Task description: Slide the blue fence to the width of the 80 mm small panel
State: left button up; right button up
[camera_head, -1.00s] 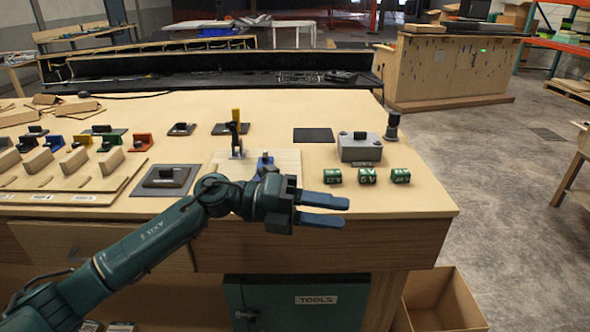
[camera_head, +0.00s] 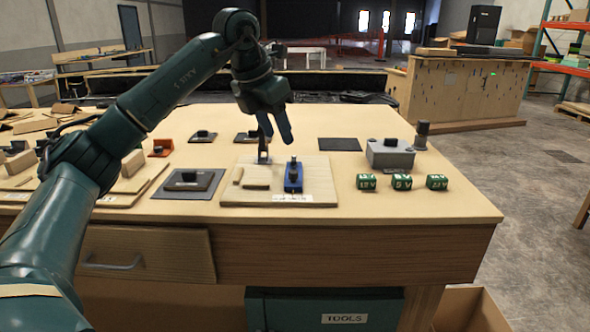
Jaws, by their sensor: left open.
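The blue fence (camera_head: 293,178) stands on a light wooden base board (camera_head: 320,186) near the front of the bench, with a dark knob on top. A small wooden piece (camera_head: 256,184) lies on the board left of the fence; I cannot tell whether it is the 80 mm panel. My left gripper (camera_head: 277,136) is open and empty, fingers pointing down, above and behind the fence and apart from it. It partly hides an upright metal clamp post (camera_head: 263,151) at the board's rear. My right gripper is not in view.
A dark pad with a block (camera_head: 188,181) lies left of the board. Wooden pieces crowd the left. The bench's front right is clear.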

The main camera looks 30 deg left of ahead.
aim_at(292, 171)
pick_arm(q)
jog(key=x, duration=1)
jog(key=shift+w+f, duration=0.15)
jog(key=shift+f, duration=0.05)
grip_shut()
